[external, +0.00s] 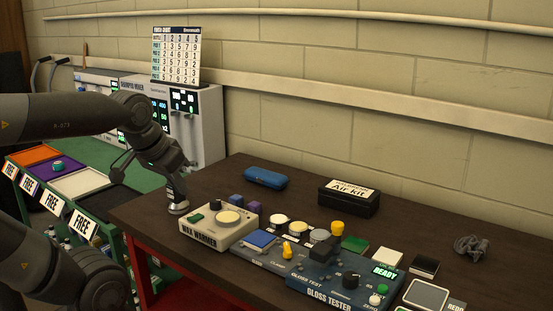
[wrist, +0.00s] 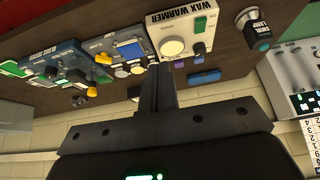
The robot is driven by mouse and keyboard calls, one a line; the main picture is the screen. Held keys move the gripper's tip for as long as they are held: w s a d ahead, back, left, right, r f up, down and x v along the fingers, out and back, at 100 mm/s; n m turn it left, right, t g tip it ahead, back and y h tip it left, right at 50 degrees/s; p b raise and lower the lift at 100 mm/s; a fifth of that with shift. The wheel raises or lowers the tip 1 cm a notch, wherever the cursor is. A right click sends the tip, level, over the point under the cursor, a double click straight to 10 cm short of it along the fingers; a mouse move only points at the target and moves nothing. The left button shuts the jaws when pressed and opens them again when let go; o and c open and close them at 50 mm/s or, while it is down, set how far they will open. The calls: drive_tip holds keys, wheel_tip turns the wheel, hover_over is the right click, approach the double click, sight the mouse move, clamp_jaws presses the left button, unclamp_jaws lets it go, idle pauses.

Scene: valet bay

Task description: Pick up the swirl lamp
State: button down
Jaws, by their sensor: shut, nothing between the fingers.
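A small dark, upright lamp with a grey rounded end, a teal band and a label that seems to read "LAMP" (wrist: 256,30) shows at the upper right of the wrist view, beside the wax warmer; I take it as the swirl lamp. In the external view a small grey round piece (external: 178,208) under my gripper may be part of it, but I cannot tell. My gripper (external: 176,188) hangs over the table's left end. In the wrist view its fingers (wrist: 161,70) are shut and empty, apart from the lamp.
The wax warmer (external: 218,228) stands close to the right of my gripper. The gloss tester (external: 330,278) and several small pads and knobs crowd the front. A blue case (external: 265,179) and a black air kit (external: 348,198) lie behind.

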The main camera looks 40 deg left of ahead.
drive_tip(key=c, duration=2.2)
unclamp_jaws()
drive_tip(key=c, duration=0.7)
unclamp_jaws()
